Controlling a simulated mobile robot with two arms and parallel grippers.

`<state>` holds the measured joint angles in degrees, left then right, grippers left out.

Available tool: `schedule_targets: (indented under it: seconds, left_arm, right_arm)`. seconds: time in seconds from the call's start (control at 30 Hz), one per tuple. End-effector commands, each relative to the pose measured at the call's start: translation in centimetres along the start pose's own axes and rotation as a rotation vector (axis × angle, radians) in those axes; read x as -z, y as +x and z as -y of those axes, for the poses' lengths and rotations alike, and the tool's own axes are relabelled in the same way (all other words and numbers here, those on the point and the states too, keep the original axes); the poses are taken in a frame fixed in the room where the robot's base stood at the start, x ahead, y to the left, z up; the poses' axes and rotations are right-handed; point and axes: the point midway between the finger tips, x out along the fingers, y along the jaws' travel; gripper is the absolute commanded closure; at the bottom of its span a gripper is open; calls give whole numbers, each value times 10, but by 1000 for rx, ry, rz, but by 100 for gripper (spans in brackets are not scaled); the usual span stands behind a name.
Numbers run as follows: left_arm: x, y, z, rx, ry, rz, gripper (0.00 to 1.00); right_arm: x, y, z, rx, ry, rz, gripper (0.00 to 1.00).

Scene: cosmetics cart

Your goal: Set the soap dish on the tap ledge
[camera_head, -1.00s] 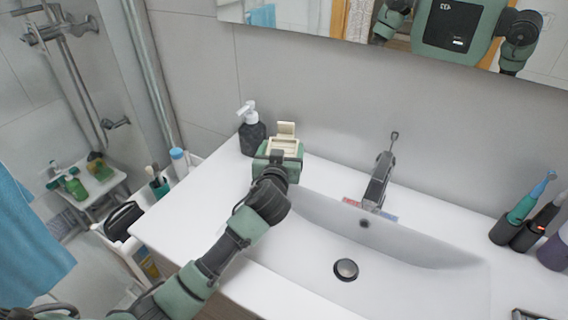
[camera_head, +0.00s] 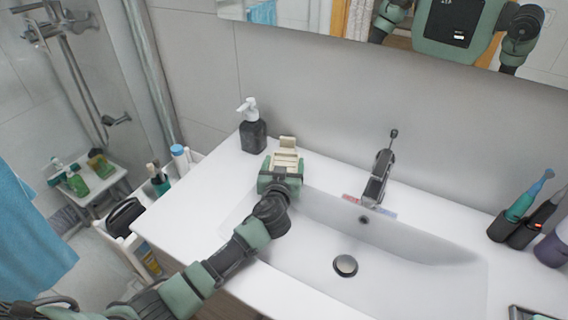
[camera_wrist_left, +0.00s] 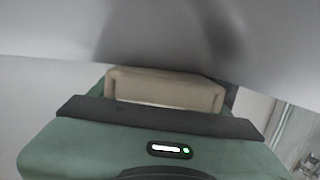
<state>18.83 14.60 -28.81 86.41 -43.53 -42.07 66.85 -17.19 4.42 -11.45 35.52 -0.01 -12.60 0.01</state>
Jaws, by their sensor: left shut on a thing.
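My left gripper (camera_head: 282,172) is shut on a beige slatted piece, which looks like the soap dish (camera_head: 287,145). It is over the back left of the white washbasin top, right of the soap dispenser. The left wrist view shows part of the beige piece (camera_wrist_left: 165,88) just beyond the green gripper body; its underside and the fingertips are hidden. I cannot tell whether the dish touches the surface. The tap (camera_head: 378,180) stands behind the basin, to the right of the gripper.
A dark soap dispenser (camera_head: 252,134) with a white pump stands close on the left. The white ledge between gripper and tap looks clear.

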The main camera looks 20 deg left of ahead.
Motion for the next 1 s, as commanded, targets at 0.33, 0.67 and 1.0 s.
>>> schedule_targets:
  seconds: [0.33, 0.67, 1.0]
  left_arm:
    - [-1, 0, 0, 0, 0, 1, 1]
    - [-1, -29, 0, -2, -3, 1, 1]
    - [1, -73, 0, -1, -2, 0, 1]
  right_arm:
    - [-1, 0, -4, -5, -2, 1, 28]
    - [-1, 4, -4, -4, -2, 1, 28]
    - [-2, 10, -3, -4, -2, 1, 28]
